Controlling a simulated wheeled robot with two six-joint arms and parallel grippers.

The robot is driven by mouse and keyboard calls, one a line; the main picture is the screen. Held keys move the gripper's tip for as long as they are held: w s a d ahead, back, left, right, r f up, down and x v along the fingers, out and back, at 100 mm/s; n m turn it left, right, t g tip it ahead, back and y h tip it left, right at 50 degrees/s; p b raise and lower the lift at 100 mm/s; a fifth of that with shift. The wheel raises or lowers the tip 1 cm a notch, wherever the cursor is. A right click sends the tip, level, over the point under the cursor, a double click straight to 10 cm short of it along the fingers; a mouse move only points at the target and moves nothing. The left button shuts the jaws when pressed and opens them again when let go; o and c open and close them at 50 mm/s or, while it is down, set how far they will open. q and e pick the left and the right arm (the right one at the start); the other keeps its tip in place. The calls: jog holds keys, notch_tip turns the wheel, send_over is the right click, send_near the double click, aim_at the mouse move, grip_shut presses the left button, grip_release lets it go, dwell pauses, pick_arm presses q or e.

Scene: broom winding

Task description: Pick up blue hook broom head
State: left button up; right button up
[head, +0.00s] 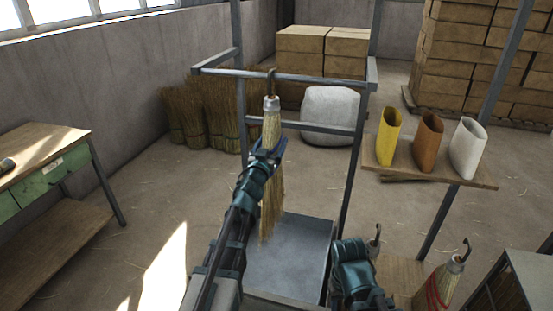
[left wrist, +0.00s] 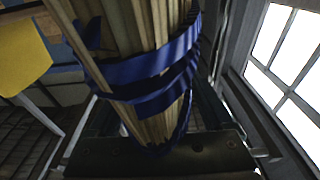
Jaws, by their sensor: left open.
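The blue-banded broom head (head: 272,125) hangs upright by a dark hook from the metal rack's top rail in the head view. Its straw hangs down behind my left arm. My left gripper (head: 270,150) is open at its upper straw, close to it or touching. In the left wrist view, the blue bands (left wrist: 150,75) wrap the broom's straw (left wrist: 130,30) right in front of the gripper; the fingertips are not clear there. My right arm shows at the lower middle of the head view, but its jaws cannot be made out.
The metal rack (head: 300,77) frames the broom, with a grey tray (head: 290,255) below. A shelf (head: 450,178) at right holds yellow, orange and white sleeves. A red-banded broom head (head: 440,285) stands lower right, near another hook (head: 376,235). A workbench (head: 45,145) is at left.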

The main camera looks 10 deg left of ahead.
pick_arm(q)
jog(key=shift+s, duration=0.1)
jog(key=shift+c, duration=0.2)
grip_shut()
dwell(1.1)
